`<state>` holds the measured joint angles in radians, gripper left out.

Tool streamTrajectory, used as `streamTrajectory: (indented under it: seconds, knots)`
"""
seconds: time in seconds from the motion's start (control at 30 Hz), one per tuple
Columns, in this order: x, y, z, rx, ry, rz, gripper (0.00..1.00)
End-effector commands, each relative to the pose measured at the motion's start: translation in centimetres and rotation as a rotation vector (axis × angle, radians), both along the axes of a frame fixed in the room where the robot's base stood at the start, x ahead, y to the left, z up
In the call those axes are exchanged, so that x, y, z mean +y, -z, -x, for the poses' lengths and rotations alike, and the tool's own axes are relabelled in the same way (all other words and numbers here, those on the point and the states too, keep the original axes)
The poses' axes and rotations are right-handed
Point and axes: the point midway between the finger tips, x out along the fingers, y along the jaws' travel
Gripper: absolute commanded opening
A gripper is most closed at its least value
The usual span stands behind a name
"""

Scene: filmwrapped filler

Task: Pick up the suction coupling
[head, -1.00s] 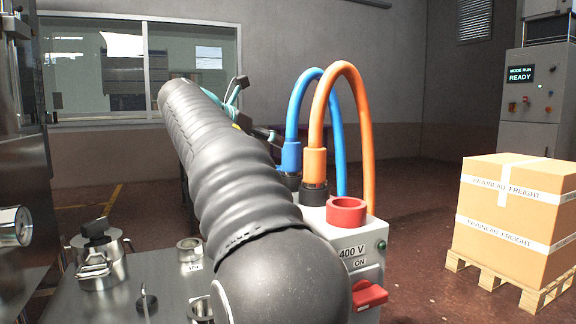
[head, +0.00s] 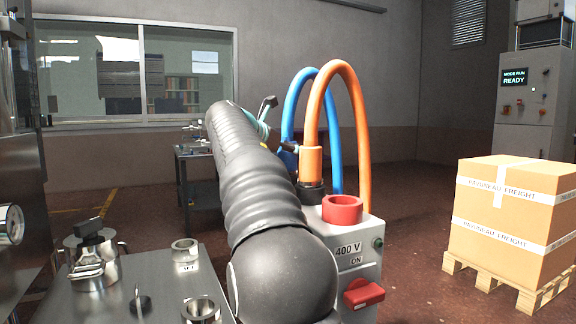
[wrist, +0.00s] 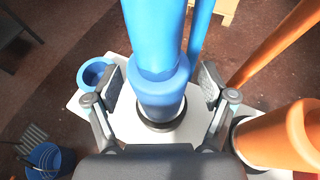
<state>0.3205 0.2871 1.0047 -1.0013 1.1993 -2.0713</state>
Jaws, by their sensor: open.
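A blue coupling (wrist: 158,95) stands upright in a dark ring on the white-topped box, with a blue hose (head: 292,105) rising from it and arching over. An orange coupling (head: 312,165) with an orange hose stands beside it; it also shows at lower right in the wrist view (wrist: 275,140). No label shows which one is the suction coupling. My gripper (wrist: 160,88) is open, with one finger on each side of the blue coupling and gaps visible on both sides.
An empty red ring (head: 342,209) sits on the 400 V box (head: 350,252), above a red switch. An empty blue ring (wrist: 97,73) lies left of my gripper. A steel table (head: 165,290) with metal pots is at left. A carton (head: 515,205) on a pallet stands right.

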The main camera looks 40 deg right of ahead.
Motion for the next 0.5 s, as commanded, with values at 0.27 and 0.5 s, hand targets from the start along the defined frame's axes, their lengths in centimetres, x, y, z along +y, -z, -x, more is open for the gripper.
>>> streamTrajectory:
  seconds: [0.27,0.5]
  knots:
    - [-0.25,0.08,-0.08,-0.001,-0.002,0.0,0.75]
    - [-0.24,0.09,-0.07,0.0,-0.001,0.0,0.15]
